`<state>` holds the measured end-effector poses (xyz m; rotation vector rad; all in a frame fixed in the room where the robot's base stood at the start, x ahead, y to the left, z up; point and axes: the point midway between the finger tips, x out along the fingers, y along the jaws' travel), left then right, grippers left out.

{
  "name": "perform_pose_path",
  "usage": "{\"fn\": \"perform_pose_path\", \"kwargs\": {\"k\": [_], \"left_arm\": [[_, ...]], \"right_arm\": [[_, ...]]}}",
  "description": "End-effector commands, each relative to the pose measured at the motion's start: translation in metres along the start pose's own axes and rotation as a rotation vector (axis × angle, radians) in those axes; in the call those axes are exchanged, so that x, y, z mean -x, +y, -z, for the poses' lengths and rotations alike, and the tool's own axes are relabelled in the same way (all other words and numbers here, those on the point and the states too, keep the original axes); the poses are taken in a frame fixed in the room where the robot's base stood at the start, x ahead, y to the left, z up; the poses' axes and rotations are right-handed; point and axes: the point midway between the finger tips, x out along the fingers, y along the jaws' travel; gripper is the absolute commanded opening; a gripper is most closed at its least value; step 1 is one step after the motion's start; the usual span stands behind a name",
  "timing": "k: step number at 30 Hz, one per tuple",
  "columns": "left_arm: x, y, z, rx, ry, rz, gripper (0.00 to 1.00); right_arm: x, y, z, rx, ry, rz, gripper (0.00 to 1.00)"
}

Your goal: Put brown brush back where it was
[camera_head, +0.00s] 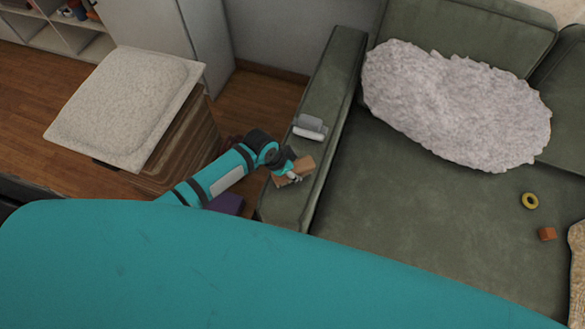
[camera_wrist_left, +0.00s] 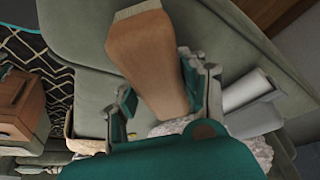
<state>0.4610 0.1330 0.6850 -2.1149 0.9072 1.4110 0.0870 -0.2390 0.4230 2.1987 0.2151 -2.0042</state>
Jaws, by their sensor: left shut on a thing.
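The brown brush (camera_head: 305,165) is held over the near part of the green sofa's left armrest (camera_head: 328,85). My left gripper (camera_head: 290,177) is shut on it. In the left wrist view the brush (camera_wrist_left: 147,55) stands out between the two fingers, with its pale bristle end pointing to the top. The part of the brush deep between the fingers is hidden. I cannot tell whether the brush touches the armrest. My right gripper is in neither view.
A grey and white object (camera_head: 310,126) lies on the armrest just beyond the brush. A fluffy pale cushion (camera_head: 455,105), a yellow ring (camera_head: 530,200) and an orange block (camera_head: 547,234) lie on the seat. A cushioned wooden stool (camera_head: 130,100) stands left of the sofa.

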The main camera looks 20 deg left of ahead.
Motion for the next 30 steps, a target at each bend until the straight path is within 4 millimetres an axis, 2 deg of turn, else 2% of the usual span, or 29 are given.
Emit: {"fn": "perform_pose_path", "kwargs": {"k": [9,10,15,25,30], "left_arm": [[-0.004,0.000,-0.002,0.000,-0.001,0.000,0.17],[-0.003,0.000,-0.001,0.000,-0.001,0.000,0.46],[-0.002,0.000,-0.001,0.000,-0.001,0.000,0.66],[0.003,0.000,0.001,-0.001,0.000,0.000,0.66],[0.029,0.000,0.000,-0.002,0.000,0.000,0.66]], "right_arm": [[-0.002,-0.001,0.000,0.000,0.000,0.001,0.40],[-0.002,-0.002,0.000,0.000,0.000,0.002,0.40],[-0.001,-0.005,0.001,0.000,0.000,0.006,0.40],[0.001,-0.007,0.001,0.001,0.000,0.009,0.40],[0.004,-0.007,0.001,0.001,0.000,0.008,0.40]]}}
